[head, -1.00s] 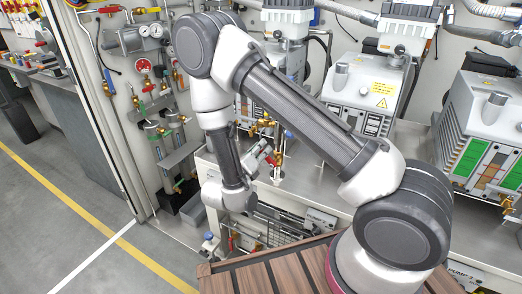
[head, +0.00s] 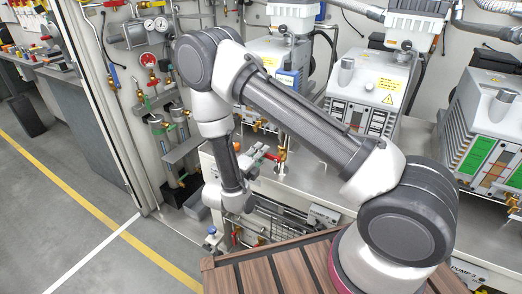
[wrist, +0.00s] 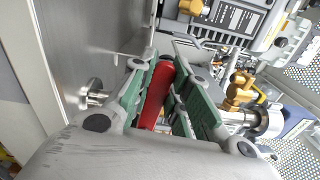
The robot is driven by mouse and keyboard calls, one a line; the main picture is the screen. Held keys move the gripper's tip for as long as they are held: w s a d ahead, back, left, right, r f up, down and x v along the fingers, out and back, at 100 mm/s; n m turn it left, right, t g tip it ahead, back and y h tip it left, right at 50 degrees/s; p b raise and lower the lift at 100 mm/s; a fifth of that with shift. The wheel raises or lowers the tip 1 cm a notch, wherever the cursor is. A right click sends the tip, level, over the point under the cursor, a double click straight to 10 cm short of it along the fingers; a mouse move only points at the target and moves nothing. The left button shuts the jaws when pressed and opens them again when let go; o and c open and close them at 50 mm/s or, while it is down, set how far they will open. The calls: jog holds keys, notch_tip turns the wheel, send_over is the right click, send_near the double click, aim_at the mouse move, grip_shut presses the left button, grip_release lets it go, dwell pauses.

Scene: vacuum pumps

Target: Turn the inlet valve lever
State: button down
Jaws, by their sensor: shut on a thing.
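The red lever (wrist: 157,95) lies between the green-padded fingers of my gripper (wrist: 168,78) in the wrist view. The fingers are shut on it, with one pad on each side. A brass fitting (wrist: 240,92) on a steel pipe stands to the right of the fingers. In the head view my gripper (head: 255,158) is above the metal bench, beside an upright brass valve (head: 281,156). A bit of red shows at its tip. The joint between lever and valve is hidden.
Grey pumps (head: 365,92) stand behind the bench (head: 310,180). Pipes and gauges (head: 150,28) fill the wall panel at left. A wooden slatted top (head: 250,275) is at the front. The floor at left is open.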

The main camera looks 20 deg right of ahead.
jog(key=shift+f+n, duration=0.4)
jog(key=shift+n, duration=0.2)
jog(key=c, duration=1.3)
grip_release()
jog(key=shift+c, duration=0.2)
jog(key=shift+a, duration=0.1)
jog(key=v, duration=1.2)
